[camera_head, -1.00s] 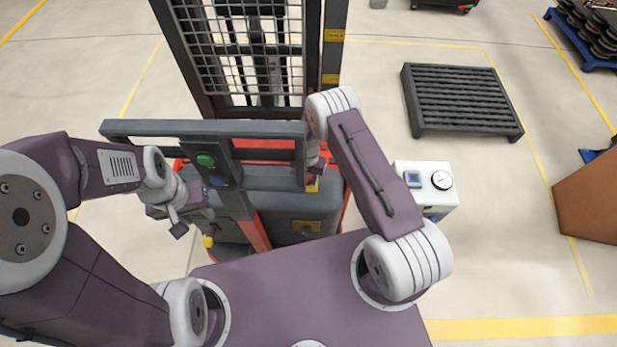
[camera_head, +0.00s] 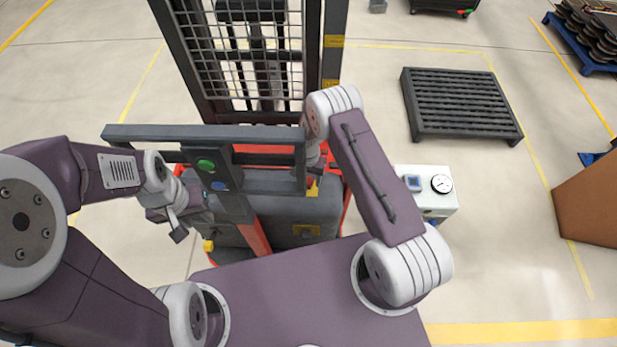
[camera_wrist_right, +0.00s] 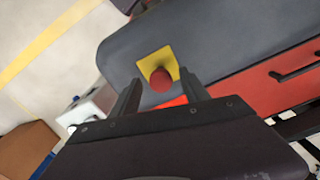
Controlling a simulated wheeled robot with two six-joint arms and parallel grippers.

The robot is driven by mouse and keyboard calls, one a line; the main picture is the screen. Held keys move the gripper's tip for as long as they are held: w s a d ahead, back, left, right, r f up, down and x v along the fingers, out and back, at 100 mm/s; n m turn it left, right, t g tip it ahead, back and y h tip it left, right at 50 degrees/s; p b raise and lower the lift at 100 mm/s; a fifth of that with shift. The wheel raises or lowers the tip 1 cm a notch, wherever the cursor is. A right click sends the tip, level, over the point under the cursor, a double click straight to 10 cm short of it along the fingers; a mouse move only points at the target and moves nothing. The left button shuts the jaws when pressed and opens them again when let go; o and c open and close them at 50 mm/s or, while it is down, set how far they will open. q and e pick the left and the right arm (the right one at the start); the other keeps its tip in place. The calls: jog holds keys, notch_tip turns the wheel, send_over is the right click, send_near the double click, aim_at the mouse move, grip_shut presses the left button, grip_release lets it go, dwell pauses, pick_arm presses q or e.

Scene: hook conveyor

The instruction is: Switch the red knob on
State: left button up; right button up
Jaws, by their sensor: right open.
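The red knob (camera_wrist_right: 161,80) sits on a yellow square plate (camera_wrist_right: 151,60) on the dark grey body of a machine, seen in the right wrist view. My right gripper (camera_wrist_right: 160,77) is open. Its two dark fingers appear on either side of the knob; whether they touch it cannot be told. In the head view the yellow plate (camera_head: 312,188) shows only partly below my right wrist, and the knob cannot be made out. My left gripper (camera_head: 178,228) hangs beside the machine's left side, away from the plate; its jaws are too unclear to judge.
The red and grey lift machine (camera_head: 305,212) has a horizontal grey bar (camera_head: 260,133) and a mesh mast (camera_head: 240,60) close to my arms. Green and blue buttons (camera_head: 206,165) sit on its post. A white box with a gauge (camera_head: 428,200) and a dark pallet (camera_head: 462,104) stand to the right.

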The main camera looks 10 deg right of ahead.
aim_at(309, 181)
jog(key=shift+w+r, duration=0.1)
jog(key=shift+r, duration=0.15)
notch_tip(309, 181, up, 8)
jog(key=b, duration=0.3)
jog(key=shift+f, duration=0.2)
jog(key=shift+r, duration=0.5)
